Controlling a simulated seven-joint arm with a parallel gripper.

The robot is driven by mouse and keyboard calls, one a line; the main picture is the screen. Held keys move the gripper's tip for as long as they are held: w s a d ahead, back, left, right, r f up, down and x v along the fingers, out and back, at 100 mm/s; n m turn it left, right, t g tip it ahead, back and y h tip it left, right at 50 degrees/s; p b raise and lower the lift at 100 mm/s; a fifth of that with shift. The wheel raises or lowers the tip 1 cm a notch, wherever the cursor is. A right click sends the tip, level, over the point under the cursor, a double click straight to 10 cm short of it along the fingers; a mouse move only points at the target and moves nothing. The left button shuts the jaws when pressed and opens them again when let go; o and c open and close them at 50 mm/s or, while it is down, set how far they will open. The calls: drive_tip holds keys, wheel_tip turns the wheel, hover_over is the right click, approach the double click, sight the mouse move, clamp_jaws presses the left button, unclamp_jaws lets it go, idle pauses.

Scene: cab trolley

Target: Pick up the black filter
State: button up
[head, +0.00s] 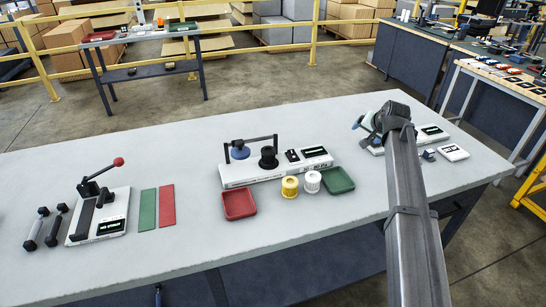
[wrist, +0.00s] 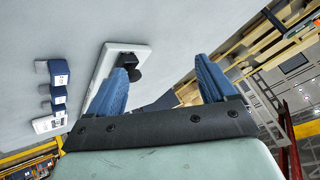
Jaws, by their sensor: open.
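A black cylinder (head: 268,158), which looks like the black filter, sits on the white station (head: 240,178) at the middle of the table in the head view. A black arm and a blue round part (head: 240,150) are beside it. My gripper (head: 362,122) is to the right of this station, above the right side of the table, partly hidden by my arm. In the wrist view its blue fingers (wrist: 167,85) are wide apart with nothing held between them. The black cylinder is not clearly identifiable in the wrist view.
A yellow cylinder (head: 290,187), a white cylinder (head: 312,182), a red tray (head: 239,204) and a green tray (head: 338,180) stand before the station. A lever press (head: 98,212) is at left. Another white station (head: 433,134) is at right, near blue blocks (wrist: 57,72).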

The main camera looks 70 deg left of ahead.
drive_tip(key=s+a+r+n+g+h, duration=0.1)
drive_tip(key=s+a+r+n, duration=0.1)
drive_tip(key=s, duration=0.8)
drive_tip(key=s+a+r+n+g+h, duration=0.1)
drive_tip(key=s+a+n+h, duration=0.1)
drive_tip(key=s, duration=0.7)
drive_tip(key=n+h, duration=0.2)
drive_tip(key=n, duration=0.2)
approach(268, 150)
drive_tip(key=x, duration=0.6)
drive_tip(key=shift+s+a+f, duration=0.15)
drive_tip(key=shift+s+f, duration=0.05)
drive_tip(key=shift+s, duration=0.05)
drive_tip(key=shift+w+x, duration=0.15)
drive_tip(key=shift+x, duration=1.25)
drive_tip(key=shift+w+x, duration=0.2)
drive_tip(key=shift+x, duration=1.25)
drive_tip(key=shift+c, duration=0.4)
drive_tip(key=c, duration=1.1)
